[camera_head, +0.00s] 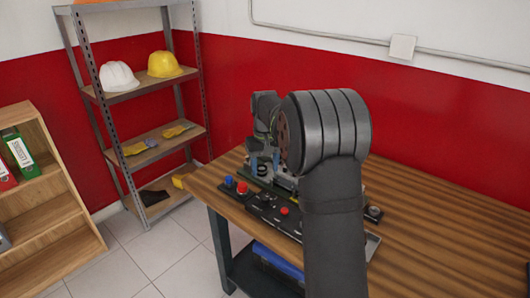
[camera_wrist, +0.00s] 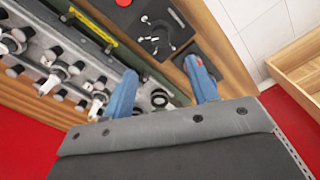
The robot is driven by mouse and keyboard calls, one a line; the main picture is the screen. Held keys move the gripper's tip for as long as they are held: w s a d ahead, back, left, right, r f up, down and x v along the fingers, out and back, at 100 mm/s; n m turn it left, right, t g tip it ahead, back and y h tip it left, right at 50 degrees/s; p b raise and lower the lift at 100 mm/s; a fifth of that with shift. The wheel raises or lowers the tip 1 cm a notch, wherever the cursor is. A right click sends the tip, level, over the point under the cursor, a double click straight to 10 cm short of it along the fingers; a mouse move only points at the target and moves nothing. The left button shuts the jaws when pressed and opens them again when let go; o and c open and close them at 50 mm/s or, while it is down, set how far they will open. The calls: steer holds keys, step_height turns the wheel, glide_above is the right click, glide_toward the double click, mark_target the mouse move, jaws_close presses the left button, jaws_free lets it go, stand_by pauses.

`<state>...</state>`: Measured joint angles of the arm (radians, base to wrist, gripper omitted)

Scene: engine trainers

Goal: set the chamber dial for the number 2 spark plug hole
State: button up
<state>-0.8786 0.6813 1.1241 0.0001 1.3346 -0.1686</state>
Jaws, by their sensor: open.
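The engine trainer stands on the wooden table, mostly hidden behind my arm in the head view; its metal engine body (camera_wrist: 60,75) fills the left of the wrist view. Several white and black plug-like parts (camera_wrist: 50,82) stand along it; I cannot tell which hole is number 2. A small round black part (camera_wrist: 159,98) shows between my fingers, apart from them. I cannot tell whether it is the chamber dial. My gripper (camera_wrist: 163,88) is open and empty, its two blue fingers spread over the trainer's edge. In the head view the gripper (camera_head: 264,163) points down behind the trainer's front panel.
Black control modules (camera_head: 268,209) with a blue knob (camera_head: 228,181), a red knob (camera_head: 242,187) and a red button (camera_head: 284,211) line the trainer's front. The table (camera_head: 440,230) is clear on the right. A metal shelf (camera_head: 143,140) with helmets stands at left.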

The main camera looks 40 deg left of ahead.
step_height(320, 180, up, 6)
glide_above(265, 197)
steer(key=shift+f, duration=0.2)
stand_by(0.5)
step_height(265, 197, down, 18)
steer(key=shift+r, duration=0.2)
stand_by(0.3)
